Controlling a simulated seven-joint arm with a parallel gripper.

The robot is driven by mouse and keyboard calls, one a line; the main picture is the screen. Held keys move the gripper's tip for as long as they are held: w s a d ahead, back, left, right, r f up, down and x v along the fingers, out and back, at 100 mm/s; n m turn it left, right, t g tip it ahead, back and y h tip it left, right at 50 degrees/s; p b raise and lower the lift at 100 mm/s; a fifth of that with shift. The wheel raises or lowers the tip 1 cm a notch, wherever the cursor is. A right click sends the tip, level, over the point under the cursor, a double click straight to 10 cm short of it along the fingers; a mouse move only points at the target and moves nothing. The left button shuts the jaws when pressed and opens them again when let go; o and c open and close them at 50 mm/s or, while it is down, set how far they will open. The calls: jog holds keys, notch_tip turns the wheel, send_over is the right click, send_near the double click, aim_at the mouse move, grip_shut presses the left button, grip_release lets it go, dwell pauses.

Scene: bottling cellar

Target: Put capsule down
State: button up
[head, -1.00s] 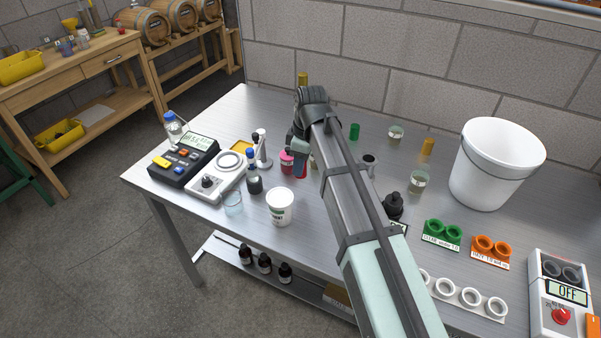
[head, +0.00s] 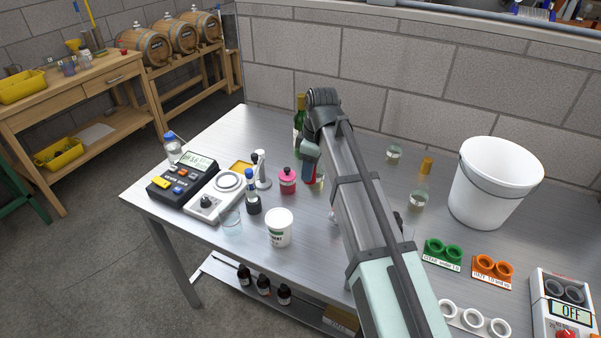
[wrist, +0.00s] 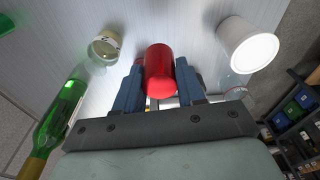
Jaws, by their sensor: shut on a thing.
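The red capsule (wrist: 160,72) is between the two blue fingers of my gripper (wrist: 158,88) in the wrist view, and they are shut on it. In the head view my gripper (head: 309,160) is over the middle of the steel table, right of the pink bottle (head: 287,181). A little of the red capsule (head: 308,178) shows there below the fingers. My arm hides part of the table behind it. I cannot tell whether the capsule touches the table.
A green bottle (head: 299,125) stands behind my gripper; it is at left in the wrist view (wrist: 58,118). A white tub (head: 279,230) stands in front. Meters stand at left, a white bucket (head: 492,185) and green and orange ring holders (head: 443,254) at right.

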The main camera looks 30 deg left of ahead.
jog(key=w+d+r+m, duration=0.4)
jog(key=w+d+r, duration=0.1)
jog(key=w+d, duration=0.55)
jog(key=w+d+r+m+t, duration=0.1)
jog(key=w+d+r+m, duration=0.3)
jog(key=d, duration=0.8)
jog(key=w+d+r+m, duration=0.3)
jog(key=d+r, duration=0.2)
jog(key=d, duration=0.8)
jog(key=w+d+r+m+t, duration=0.1)
jog(key=w+d+r+m, duration=0.3)
jog(key=d, duration=0.8)
notch_tip(320, 180, down, 11)
jog(key=shift+d+r+h, duration=0.2)
jog(key=shift+d+h, duration=0.05)
jog(key=shift+h, duration=0.15)
jog(key=shift+w, duration=0.1)
jog(key=o, duration=0.7)
jog(key=shift+r, duration=0.15)
notch_tip(320, 180, up, 7)
